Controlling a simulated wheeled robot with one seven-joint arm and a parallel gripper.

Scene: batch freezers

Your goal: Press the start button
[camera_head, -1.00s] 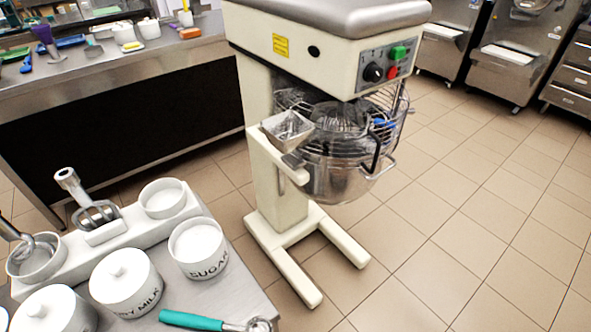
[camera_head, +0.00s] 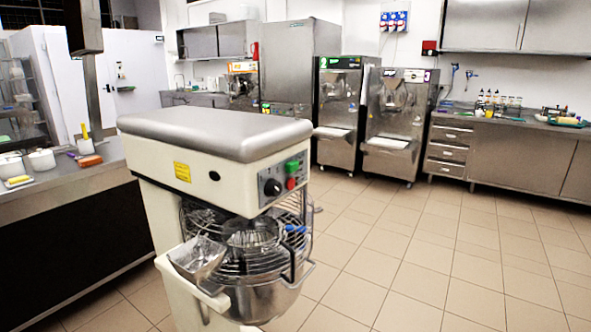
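A cream floor-standing mixer (camera_head: 155,158) with a grey metal top stands at the left centre of the head view. Its control panel (camera_head: 270,203) faces right and carries a green button (camera_head: 292,167), a red button (camera_head: 291,183) below it and a black knob (camera_head: 272,187). No label on the buttons is readable, so I cannot tell which is the start button by text. A steel bowl (camera_head: 258,302) under a wire guard (camera_head: 250,240) sits below the panel. My gripper does not show.
Two batch freezers (camera_head: 341,110) (camera_head: 396,125) stand at the back centre. A steel counter with drawers (camera_head: 517,150) is at the back right, and a dark-fronted counter (camera_head: 60,205) at the left. The tiled floor (camera_head: 430,265) right of the mixer is clear.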

